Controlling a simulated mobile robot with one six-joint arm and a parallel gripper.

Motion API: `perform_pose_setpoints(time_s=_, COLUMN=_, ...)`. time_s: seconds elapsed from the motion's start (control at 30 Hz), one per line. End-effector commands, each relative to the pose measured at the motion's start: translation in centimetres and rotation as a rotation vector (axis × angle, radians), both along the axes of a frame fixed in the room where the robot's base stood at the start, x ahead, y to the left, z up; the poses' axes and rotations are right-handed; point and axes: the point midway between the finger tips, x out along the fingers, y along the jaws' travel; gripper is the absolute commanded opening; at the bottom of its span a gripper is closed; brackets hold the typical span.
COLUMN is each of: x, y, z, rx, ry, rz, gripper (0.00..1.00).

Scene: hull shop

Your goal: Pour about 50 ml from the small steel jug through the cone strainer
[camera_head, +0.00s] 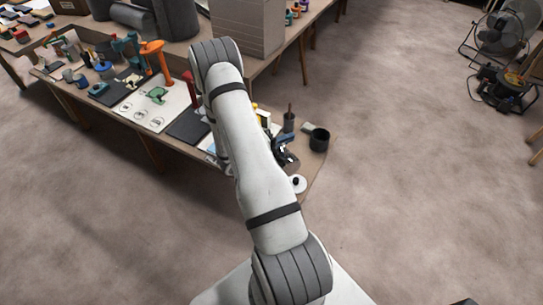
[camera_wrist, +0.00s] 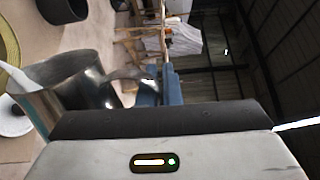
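The small steel jug (camera_wrist: 68,88) shows in the wrist view at the left, grey and shiny, its open mouth facing up and its body looking tilted in the picture. Its handle (camera_wrist: 128,75) reaches to the blue fingers of my gripper (camera_wrist: 160,88), which look closed on it. In the head view my gripper (camera_head: 284,152) is mostly hidden behind my arm, over the near right end of the bench, and the jug cannot be made out clearly. I cannot identify the cone strainer in either view. Liquid in the jug is not visible.
A dark cup (camera_head: 320,139) stands at the bench's right corner, beside a pot with a brush (camera_head: 289,122). A white round item (camera_head: 298,184) is at the near edge. A fan (camera_head: 499,34) stands far right.

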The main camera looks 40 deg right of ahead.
Motion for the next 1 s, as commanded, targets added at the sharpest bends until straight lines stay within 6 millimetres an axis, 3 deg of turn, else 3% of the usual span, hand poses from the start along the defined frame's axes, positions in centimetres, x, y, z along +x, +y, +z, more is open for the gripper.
perform_pose_setpoints(time_s=0.17, x=-0.2, y=0.0, z=-0.3, rx=-0.002, ry=-0.014, rz=0.001, gripper=0.00)
perform_pose_setpoints(time_s=0.27, x=-2.0, y=0.3, z=0.5, rx=-0.025, ry=-0.156, rz=0.003, gripper=0.00)
perform_pose_setpoints(time_s=0.4, x=-4.2, y=0.6, z=-0.3, rx=-0.044, ry=-0.275, rz=0.005, gripper=0.00)
perform_pose_setpoints(time_s=0.57, x=-4.4, y=0.7, z=-0.1, rx=-0.047, ry=-0.292, rz=0.005, gripper=0.00)
perform_pose_setpoints(time_s=1.0, x=-6.8, y=0.9, z=-3.0, rx=-0.086, ry=-0.564, rz=0.008, gripper=0.00)
